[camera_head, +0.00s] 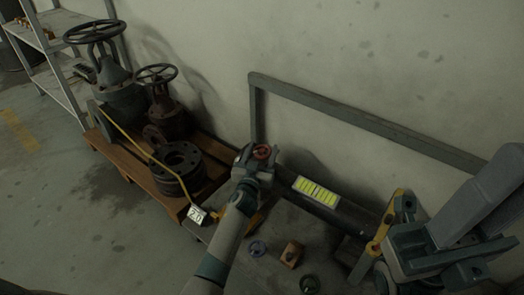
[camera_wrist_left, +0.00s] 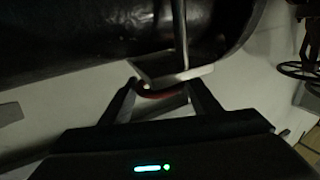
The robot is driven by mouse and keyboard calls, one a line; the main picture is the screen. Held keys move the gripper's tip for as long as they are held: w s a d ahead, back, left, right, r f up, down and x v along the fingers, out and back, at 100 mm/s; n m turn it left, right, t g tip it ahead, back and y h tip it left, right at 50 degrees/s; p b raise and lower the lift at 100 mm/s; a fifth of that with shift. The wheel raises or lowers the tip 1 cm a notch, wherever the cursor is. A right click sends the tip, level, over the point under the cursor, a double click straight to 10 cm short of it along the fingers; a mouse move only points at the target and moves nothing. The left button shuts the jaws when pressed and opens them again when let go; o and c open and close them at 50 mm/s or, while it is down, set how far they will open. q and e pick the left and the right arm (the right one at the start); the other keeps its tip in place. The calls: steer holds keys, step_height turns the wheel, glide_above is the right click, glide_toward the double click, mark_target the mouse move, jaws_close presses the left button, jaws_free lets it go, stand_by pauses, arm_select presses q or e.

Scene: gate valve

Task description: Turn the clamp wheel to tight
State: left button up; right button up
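The clamp wheel (camera_head: 262,152) is a small red handwheel near the wall, above a dark pipe. My left gripper (camera_head: 250,163) is right at it, reaching up from below. In the left wrist view, a red arc of the wheel (camera_wrist_left: 162,95) shows between the two spread fingers (camera_wrist_left: 160,88), in front of a pale metal bar and a rod. The fingertips are close to the wheel's edges; contact is not clear. Most of the wheel is hidden there. My right arm is at the right of the head view; its fingers cannot be made out clearly.
A pallet (camera_head: 160,178) with large dark valves stands at left. A yellow-striped label (camera_head: 316,191) lies along the pipe. A blue wheel (camera_head: 257,248), a brown block (camera_head: 292,254) and a green wheel (camera_head: 309,284) lie on the bench. A grey rail (camera_head: 360,118) runs along the wall.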

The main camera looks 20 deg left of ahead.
arm_select(q)
steer(key=c, duration=0.5)
